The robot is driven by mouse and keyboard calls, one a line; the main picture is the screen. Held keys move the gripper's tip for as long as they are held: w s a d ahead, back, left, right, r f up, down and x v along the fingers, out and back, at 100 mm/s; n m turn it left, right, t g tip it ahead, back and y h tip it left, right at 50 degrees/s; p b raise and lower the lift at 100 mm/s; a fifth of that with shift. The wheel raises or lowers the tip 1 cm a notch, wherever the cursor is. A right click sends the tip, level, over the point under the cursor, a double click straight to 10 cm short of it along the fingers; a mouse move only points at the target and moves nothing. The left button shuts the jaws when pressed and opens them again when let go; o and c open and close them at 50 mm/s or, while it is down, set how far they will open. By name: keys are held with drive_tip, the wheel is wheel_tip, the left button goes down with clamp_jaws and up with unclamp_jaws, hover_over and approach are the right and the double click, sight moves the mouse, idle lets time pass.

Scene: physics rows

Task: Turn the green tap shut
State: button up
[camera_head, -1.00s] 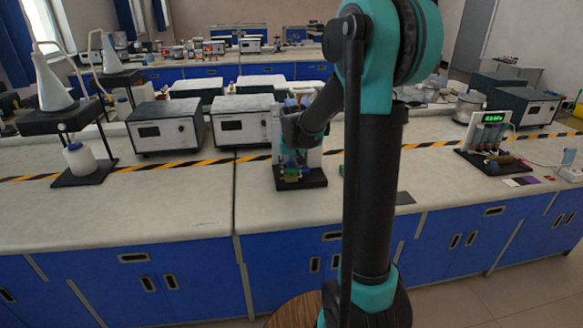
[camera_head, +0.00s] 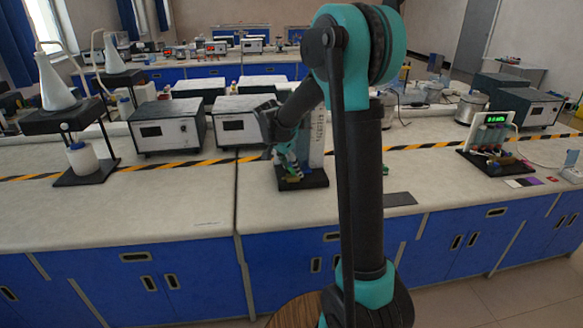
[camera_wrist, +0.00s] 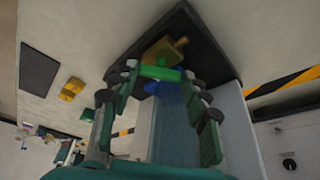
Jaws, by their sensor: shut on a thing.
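The green tap (camera_wrist: 160,73) is a short green bar on a brass-coloured body (camera_wrist: 163,48) above a dark base plate (camera_wrist: 205,40). My gripper (camera_wrist: 160,75) has its fingers on both sides of the green bar and is shut on it. A blue part (camera_wrist: 168,94) lies just beside the green bar, between the fingers. In the camera_head view my gripper (camera_head: 287,160) reaches down to the stand with its black base (camera_head: 303,182) and pale upright panel (camera_head: 317,140). The tap is mostly hidden there by my gripper.
Two white-fronted instruments (camera_head: 168,133) (camera_head: 237,124) stand left of the stand, and a striped tape (camera_head: 212,161) runs along the bench. A flask stand (camera_head: 84,172) is at left, a display unit (camera_head: 488,137) at right. A yellow block (camera_wrist: 71,89) lies near a dark mat (camera_wrist: 38,70).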

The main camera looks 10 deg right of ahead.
drive_tip(key=m, duration=0.2)
drive_tip(key=m+g, duration=0.1)
drive_tip(key=m, duration=0.1)
drive_tip(key=m+g, duration=0.1)
drive_tip(key=m, duration=0.1)
drive_tip(key=shift+w+a+m+h, duration=0.1)
drive_tip(key=shift+w+m+h, duration=0.2)
drive_tip(key=shift+h, duration=0.1)
idle(0.4)
drive_tip(key=o, duration=1.2)
drive_tip(key=shift+c, duration=0.2)
drive_tip(key=v, duration=1.2)
drive_tip(key=shift+w, duration=0.25)
